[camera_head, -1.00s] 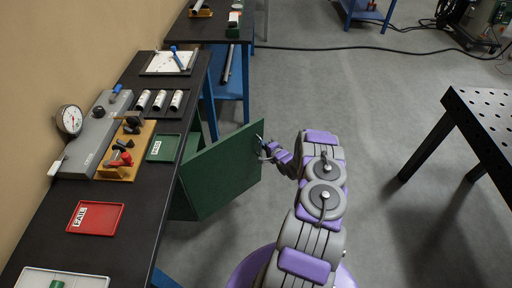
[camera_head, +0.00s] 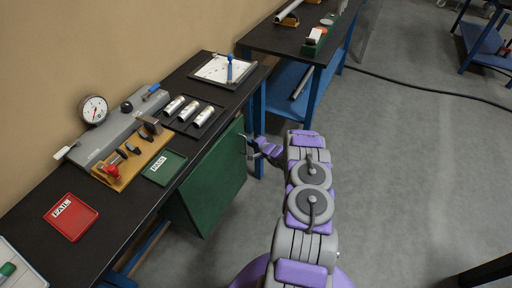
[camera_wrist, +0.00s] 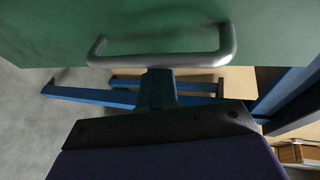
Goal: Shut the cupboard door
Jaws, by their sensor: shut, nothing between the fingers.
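The green cupboard door (camera_head: 215,180) hangs under the black-topped workbench. It stands at a small angle to the bench front; how wide the gap is cannot be told. Its grey bar handle is near the far edge and fills the upper part of the wrist view (camera_wrist: 165,58). My gripper (camera_head: 252,144) is at the handle on the outer side of the door. In the wrist view my gripper (camera_wrist: 157,80) is shut, with its tip close below the bar and nothing held. Whether it touches the bar or door cannot be told. The cupboard inside is hidden.
On the bench (camera_head: 135,205) are a dial gauge (camera_head: 93,109), a red tray (camera_head: 71,216), a green tray (camera_head: 164,167), white cylinders and a clipboard (camera_head: 222,70). A second blue-legged bench (camera_head: 290,40) stands beyond.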

